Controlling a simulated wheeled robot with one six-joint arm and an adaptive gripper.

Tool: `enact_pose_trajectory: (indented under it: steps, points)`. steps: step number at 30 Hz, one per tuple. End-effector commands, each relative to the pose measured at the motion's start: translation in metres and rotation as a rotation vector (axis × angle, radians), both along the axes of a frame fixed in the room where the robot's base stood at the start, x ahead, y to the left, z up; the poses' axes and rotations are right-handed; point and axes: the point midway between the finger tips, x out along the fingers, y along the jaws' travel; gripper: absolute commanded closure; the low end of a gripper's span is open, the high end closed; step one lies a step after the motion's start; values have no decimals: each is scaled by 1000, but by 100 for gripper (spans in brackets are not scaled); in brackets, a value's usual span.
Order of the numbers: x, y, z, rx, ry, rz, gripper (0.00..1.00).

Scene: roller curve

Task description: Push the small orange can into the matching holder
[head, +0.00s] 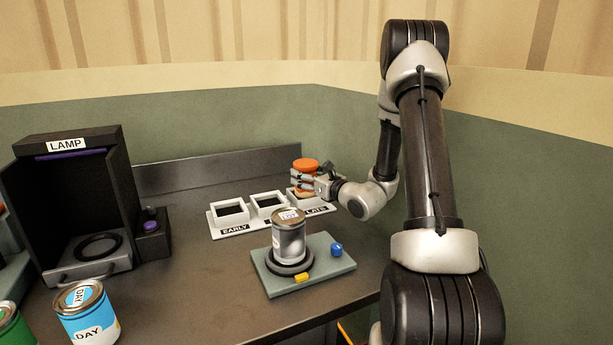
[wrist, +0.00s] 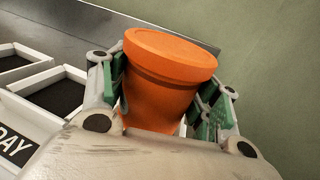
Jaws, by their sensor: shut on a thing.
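The small orange can (head: 306,164) is upright at the right end of the white three-part holder (head: 250,222), at the part labelled LATE (head: 316,210). My gripper (head: 304,180) is shut around its sides. In the wrist view, the orange can (wrist: 168,75) fills the space between the green-padded fingers (wrist: 168,100). The EARLY part (head: 231,209) and the middle part (head: 268,200) are empty.
A silver can (head: 289,240) stands on a dark ring on a grey-green plate (head: 318,278) with a blue knob and yellow tab. A black LAMP booth (head: 62,147) stands left. A blue DAY can (head: 86,312) and green can (head: 12,325) stand front left. A low wall runs behind.

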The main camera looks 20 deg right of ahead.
Motion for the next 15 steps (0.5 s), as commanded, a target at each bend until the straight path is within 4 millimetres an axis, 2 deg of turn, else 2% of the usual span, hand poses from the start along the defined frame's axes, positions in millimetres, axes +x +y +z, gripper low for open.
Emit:
enact_pose_trajectory:
  steps: [15]
  points:
    - [0, 0, -4, 0, 0, 0, 65]
